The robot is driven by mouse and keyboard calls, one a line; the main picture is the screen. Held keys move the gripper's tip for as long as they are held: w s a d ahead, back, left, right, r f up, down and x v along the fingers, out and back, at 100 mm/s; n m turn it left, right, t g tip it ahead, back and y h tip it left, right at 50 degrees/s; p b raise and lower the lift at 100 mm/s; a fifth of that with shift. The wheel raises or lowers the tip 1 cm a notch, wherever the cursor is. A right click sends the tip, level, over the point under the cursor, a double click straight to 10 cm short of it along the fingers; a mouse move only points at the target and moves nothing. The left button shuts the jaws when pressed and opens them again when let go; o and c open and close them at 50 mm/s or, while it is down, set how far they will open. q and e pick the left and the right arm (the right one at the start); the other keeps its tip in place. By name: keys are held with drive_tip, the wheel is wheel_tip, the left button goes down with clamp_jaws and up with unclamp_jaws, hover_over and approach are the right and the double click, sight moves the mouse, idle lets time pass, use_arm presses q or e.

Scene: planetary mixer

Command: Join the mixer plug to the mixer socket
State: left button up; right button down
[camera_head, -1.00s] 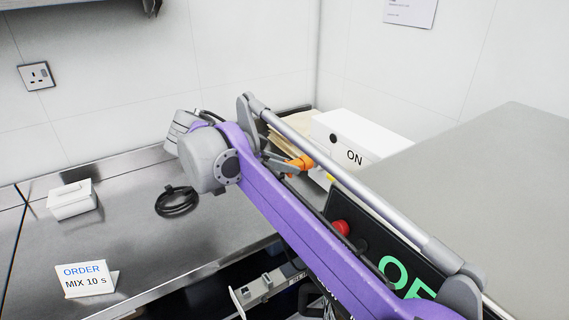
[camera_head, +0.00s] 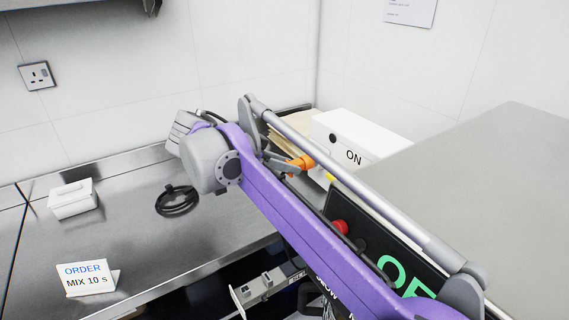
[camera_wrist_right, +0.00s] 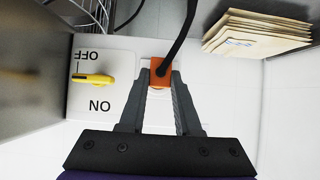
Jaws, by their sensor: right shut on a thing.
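My right gripper (camera_head: 284,164) is shut on an orange plug (camera_head: 302,162), beside a white box marked ON. In the right wrist view the orange plug (camera_wrist_right: 160,70) sits between the dark fingertips (camera_wrist_right: 160,84), with a black cable rising from it. The plug is in front of the white box face, and I cannot tell whether it touches it. No mixer socket can be made out; the plug and fingers may cover it. My left gripper is not in view.
The white box (camera_head: 362,138) has a yellow OFF/ON knob (camera_wrist_right: 93,80). Brown envelopes (camera_wrist_right: 258,38) stand close by. A wall outlet (camera_head: 36,76) is far left.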

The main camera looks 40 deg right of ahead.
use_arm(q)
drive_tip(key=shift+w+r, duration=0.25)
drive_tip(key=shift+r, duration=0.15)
use_arm(e)
drive_tip(key=shift+s+d, duration=0.1)
drive_tip(key=shift+d, duration=1.05)
drive_tip(key=c, duration=0.5)
unclamp_jaws()
drive_tip(key=shift+a, duration=0.15)
use_arm(q)
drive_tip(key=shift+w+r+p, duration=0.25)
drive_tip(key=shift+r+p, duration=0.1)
drive_tip(key=shift+p, duration=0.1)
use_arm(e)
drive_tip(key=v, duration=1)
drive_tip(key=shift+a+r, duration=0.2)
drive_tip(key=shift+r, duration=0.05)
